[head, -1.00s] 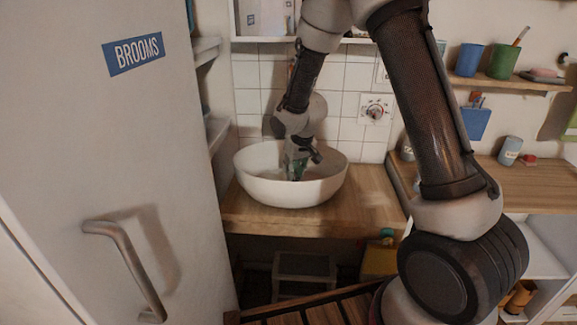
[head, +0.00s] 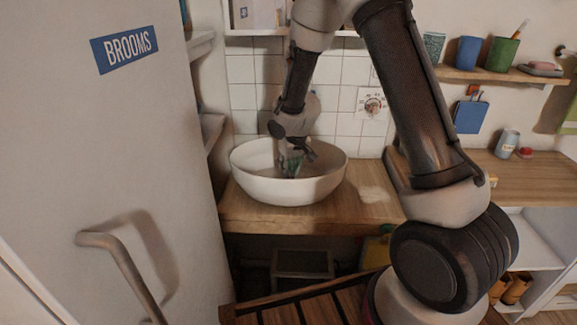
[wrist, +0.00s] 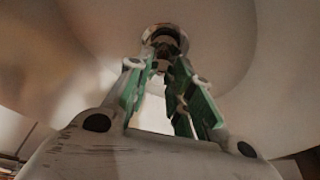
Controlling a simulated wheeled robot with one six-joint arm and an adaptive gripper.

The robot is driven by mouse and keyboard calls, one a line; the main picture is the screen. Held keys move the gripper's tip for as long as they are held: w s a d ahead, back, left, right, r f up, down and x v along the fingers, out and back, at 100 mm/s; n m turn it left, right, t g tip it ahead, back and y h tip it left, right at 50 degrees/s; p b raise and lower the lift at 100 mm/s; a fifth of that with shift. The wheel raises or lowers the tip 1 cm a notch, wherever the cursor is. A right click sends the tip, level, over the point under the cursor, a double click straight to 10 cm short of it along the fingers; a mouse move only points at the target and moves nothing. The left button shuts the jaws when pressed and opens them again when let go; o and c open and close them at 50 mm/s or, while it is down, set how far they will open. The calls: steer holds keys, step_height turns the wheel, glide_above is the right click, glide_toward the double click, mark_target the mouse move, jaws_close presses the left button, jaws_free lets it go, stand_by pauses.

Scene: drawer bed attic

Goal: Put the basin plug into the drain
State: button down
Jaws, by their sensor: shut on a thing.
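The white basin (head: 290,190) stands on a wooden counter, and my gripper (head: 290,167) reaches down inside it. In the wrist view my gripper (wrist: 164,68) has its green-padded fingers closed together at the tips on a small dark piece, the basin plug (wrist: 163,52). The drain (wrist: 148,34) shows as a shiny metal ring in the basin floor, just beyond the fingertips. The plug overlaps the ring in this view. I cannot tell whether it sits in the hole or just above it. The basin's near wall hides part of the fingers in the head view.
The broom cupboard door (head: 140,190) with its handle stands close on the left. A tiled wall (head: 250,98) is behind the basin. A shelf with cups (head: 469,53) and a counter with a grey-blue cup (head: 508,143) are on the right. The counter just right of the basin is clear.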

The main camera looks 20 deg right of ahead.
steer(key=shift+f, duration=0.25)
steer(key=c, duration=1.3)
jaws_free()
steer(key=shift+o, duration=0.2)
steer(key=shift+r, duration=0.1)
